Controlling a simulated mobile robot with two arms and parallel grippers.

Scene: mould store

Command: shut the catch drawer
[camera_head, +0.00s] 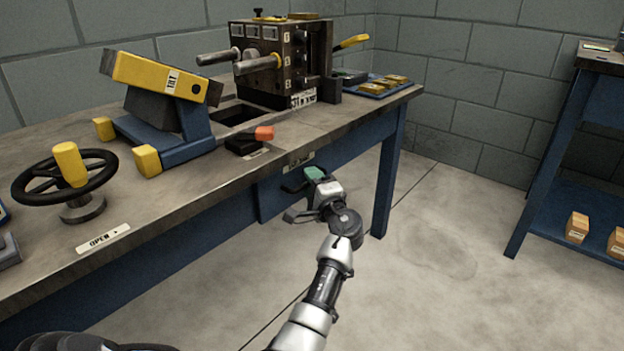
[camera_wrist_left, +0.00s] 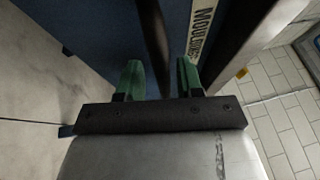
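The catch drawer appears to be the blue front (camera_head: 272,201) under the bench edge, partly hidden behind my left gripper. How far out it stands, I cannot tell. In the left wrist view the blue panel (camera_wrist_left: 100,30) carries a pale label (camera_wrist_left: 203,30) reading "MOULD…". A dark bar (camera_wrist_left: 155,45), which looks like its handle, runs between the fingers. My left gripper (camera_head: 303,193) is at this front. Its green fingers (camera_wrist_left: 160,80) stand apart on either side of the bar, with gaps visible. My right gripper is in neither view.
The bench top (camera_head: 225,185) carries a black handwheel (camera_head: 38,182) with a yellow knob, a blue stand with a yellow bar (camera_head: 150,76), a mould block (camera_head: 275,60) and a blue tray (camera_head: 373,88). A blue shelf (camera_head: 575,225) stands right. The floor between is clear.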

